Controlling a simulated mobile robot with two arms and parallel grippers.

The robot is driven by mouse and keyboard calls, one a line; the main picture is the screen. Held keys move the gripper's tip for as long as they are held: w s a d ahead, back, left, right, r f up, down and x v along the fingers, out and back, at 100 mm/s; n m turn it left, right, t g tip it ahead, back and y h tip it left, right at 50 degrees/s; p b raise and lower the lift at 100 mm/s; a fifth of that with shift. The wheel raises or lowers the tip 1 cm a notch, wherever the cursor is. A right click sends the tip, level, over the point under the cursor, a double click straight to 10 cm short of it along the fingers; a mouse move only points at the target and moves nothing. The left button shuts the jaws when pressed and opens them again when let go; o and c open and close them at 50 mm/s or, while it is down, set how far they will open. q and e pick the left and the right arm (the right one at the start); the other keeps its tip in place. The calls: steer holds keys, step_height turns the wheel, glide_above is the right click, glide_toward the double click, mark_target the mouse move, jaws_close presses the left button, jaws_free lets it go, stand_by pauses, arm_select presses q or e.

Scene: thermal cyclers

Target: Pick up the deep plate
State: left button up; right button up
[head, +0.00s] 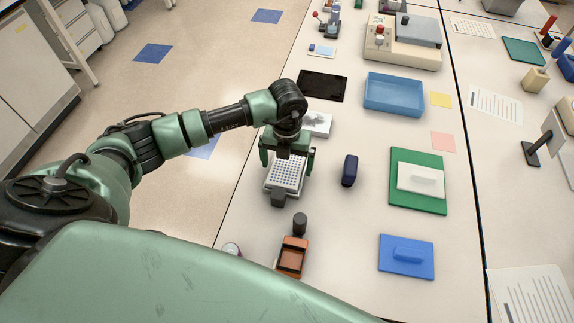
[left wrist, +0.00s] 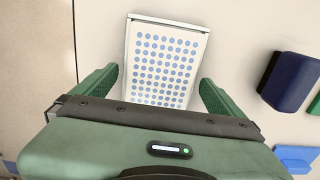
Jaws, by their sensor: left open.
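The deep plate (head: 284,178) is a white block with a grid of blue wells, lying on the bench near its left edge. It also shows in the left wrist view (left wrist: 164,65), upper middle. My left gripper (head: 286,157) is over the plate with its fingers pointing down. In the left wrist view the open green fingers (left wrist: 155,92) stand to either side of the plate, with a gap on each side. The near end of the plate is hidden by the gripper body. My right gripper is not in view.
A dark blue object (head: 349,170) stands right of the plate. An orange device (head: 292,256) is in front and a white box (head: 318,123) behind. A green mat (head: 418,204) and blue block (head: 407,272) lie further right. Bare bench lies between them.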

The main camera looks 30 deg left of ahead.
arm_select(q)
steer(key=c, duration=1.5)
steer(key=shift+o, duration=0.2)
